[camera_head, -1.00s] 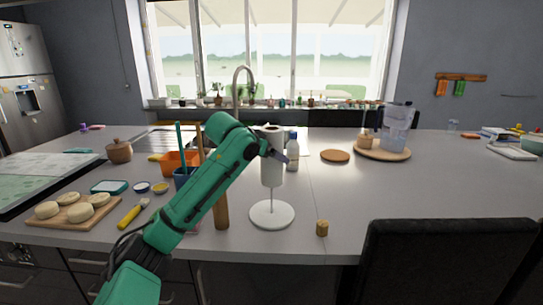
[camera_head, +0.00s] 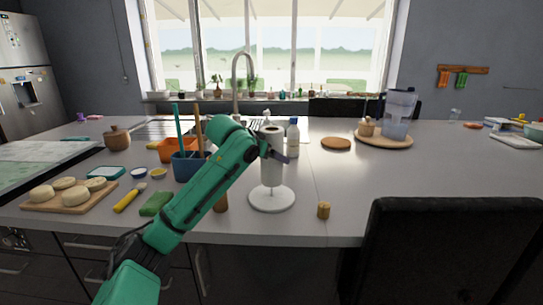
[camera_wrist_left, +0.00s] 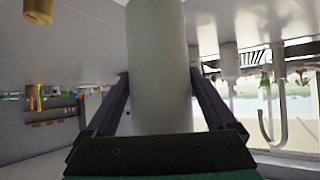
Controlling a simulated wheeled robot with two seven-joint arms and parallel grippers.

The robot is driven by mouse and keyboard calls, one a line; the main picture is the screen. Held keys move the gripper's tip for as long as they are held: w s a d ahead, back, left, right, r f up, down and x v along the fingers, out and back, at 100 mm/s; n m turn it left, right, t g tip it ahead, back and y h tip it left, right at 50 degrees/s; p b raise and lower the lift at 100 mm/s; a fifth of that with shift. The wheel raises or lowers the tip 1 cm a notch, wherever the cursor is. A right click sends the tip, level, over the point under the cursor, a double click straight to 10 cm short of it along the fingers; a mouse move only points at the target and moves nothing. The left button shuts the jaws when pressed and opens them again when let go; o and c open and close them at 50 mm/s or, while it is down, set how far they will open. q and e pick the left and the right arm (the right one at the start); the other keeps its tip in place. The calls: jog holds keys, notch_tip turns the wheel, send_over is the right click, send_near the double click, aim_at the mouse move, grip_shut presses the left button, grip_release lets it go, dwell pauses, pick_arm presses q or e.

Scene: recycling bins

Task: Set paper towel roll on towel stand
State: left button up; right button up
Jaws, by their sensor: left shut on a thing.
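The white paper towel roll (camera_head: 271,168) is upright over the towel stand (camera_head: 271,201), whose round white base rests on the counter. The stand's rod passes up into the roll, and a short bare length shows between the roll's lower end and the base. My left gripper (camera_head: 275,152) is shut around the upper part of the roll. In the left wrist view the roll (camera_wrist_left: 160,60) stands between the two dark fingers of the left gripper (camera_wrist_left: 158,80). The rod inside the roll is hidden. My right gripper is not in view.
A cork-like stopper (camera_head: 324,210) stands right of the base, and a white bottle (camera_head: 293,138) behind the roll. A blue caddy (camera_head: 185,167), green sponge (camera_head: 155,204) and wooden board of rolls (camera_head: 68,201) lie left. A black chair (camera_head: 435,250) stands front right.

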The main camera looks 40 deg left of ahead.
aim_at(275, 129)
pick_arm(q)
jog(key=shift+f+b, duration=1.55)
jog(key=shift+f, duration=0.75)
jog(key=o, duration=0.7)
jog(key=shift+c, duration=0.2)
notch_tip(275, 129, up, 14)
jog(key=p, duration=1.4)
jog(key=shift+p, duration=0.3)
jog(key=shift+f, duration=0.1)
